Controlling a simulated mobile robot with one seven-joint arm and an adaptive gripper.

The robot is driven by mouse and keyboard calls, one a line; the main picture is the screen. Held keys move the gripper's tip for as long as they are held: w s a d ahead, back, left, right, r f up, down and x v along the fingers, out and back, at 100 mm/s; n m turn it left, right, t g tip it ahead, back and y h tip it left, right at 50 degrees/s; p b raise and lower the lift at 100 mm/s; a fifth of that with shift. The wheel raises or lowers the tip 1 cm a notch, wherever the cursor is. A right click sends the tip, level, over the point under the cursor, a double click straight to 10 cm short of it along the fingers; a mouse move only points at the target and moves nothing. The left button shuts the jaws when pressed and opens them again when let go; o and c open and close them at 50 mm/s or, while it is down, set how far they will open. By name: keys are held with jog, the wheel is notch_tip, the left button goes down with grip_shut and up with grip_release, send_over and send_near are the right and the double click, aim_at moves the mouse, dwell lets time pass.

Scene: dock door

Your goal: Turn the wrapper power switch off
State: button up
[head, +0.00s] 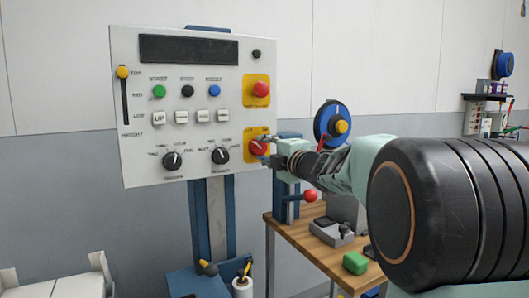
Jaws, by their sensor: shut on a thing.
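The white control panel (140,95) faces me, upright on a blue and grey post. The red power switch (257,149) sits on a yellow plate at the panel's lower right. My gripper (267,144) reaches in from the right and is shut on the red switch. Its fingers cover part of the knob and plate, and the switch's exact angle and markings are too small to read. Above it, a red mushroom button (261,89) sits on another yellow plate, apart from my gripper.
The panel also carries two black dials (221,156), coloured buttons (187,91), and a yellow-knobbed height slider (123,72). A wooden bench (290,232) with a red-knobbed clamp, a grey block and a green block (355,263) stands below my arm. White boxes lie at lower left.

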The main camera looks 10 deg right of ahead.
jog(key=o, duration=1.2)
jog(key=shift+c, duration=0.2)
jog(key=v, duration=1.2)
